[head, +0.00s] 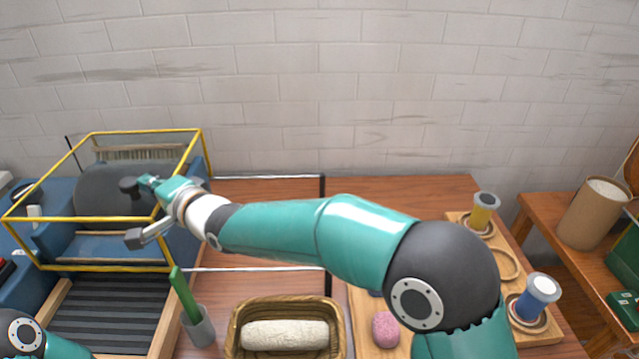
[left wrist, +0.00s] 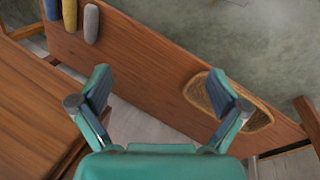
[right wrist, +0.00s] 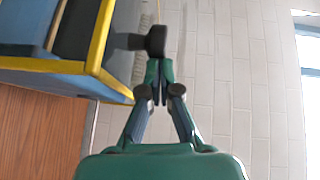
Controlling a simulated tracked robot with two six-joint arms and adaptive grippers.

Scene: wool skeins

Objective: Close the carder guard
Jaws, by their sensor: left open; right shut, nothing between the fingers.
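The carder (head: 110,190) stands at the left in the head view, with a dark drum and blue side walls. Its guard (head: 150,131) is a yellow-edged frame with clear panels, standing around and over the drum. My right gripper (head: 148,184) is shut and empty at the guard's right front side. A black knob (head: 130,186) shows at its fingertips; in the right wrist view the knob (right wrist: 156,40) is just beyond the closed fingertips (right wrist: 158,78). I cannot tell whether they touch. My left gripper (left wrist: 160,85) is open and empty, seen only in the left wrist view.
A wicker basket (head: 238,330) with a pale roll, a grey cup (head: 200,327) with a green handle, and a pink skein (head: 385,329) lie in front. A thin black-and-white frame (head: 325,230) stands mid-table. Yellow (head: 482,210) and blue (head: 538,297) spools stand at the right.

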